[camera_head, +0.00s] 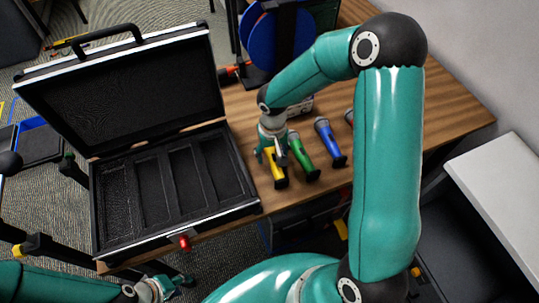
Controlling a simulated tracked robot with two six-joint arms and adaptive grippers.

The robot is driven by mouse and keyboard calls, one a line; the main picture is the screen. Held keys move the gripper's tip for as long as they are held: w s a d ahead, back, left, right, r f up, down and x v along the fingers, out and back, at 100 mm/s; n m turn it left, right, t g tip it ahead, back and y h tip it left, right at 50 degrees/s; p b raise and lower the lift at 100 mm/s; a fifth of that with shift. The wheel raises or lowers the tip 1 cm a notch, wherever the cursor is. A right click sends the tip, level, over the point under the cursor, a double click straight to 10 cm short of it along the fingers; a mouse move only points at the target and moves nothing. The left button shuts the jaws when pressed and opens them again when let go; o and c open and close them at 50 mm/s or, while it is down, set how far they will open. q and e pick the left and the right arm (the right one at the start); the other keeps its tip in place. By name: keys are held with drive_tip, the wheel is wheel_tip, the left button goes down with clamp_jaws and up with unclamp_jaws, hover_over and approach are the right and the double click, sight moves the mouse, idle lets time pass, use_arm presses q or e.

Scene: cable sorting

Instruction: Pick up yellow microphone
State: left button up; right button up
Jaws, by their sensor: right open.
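The yellow microphone (276,171) lies on the wooden table to the right of the open case, its upper part hidden by my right gripper. My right gripper (270,156) is open, directly over the yellow microphone with a finger towards either side; I cannot tell whether it touches. My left gripper (168,287) is low at the bottom of the view, off the table and far from the microphones; its finger opening is too small to read.
A green microphone (303,159) lies close right of the yellow one, then a blue one (329,139). A red one (349,117) is mostly hidden by my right arm. The open black case (255,202) has several empty slots. A blue round object (256,40) stands behind.

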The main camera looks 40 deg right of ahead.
drive_tip(key=shift+f, duration=0.5)
clamp_jaws()
drive_tip(key=shift+r, duration=0.15)
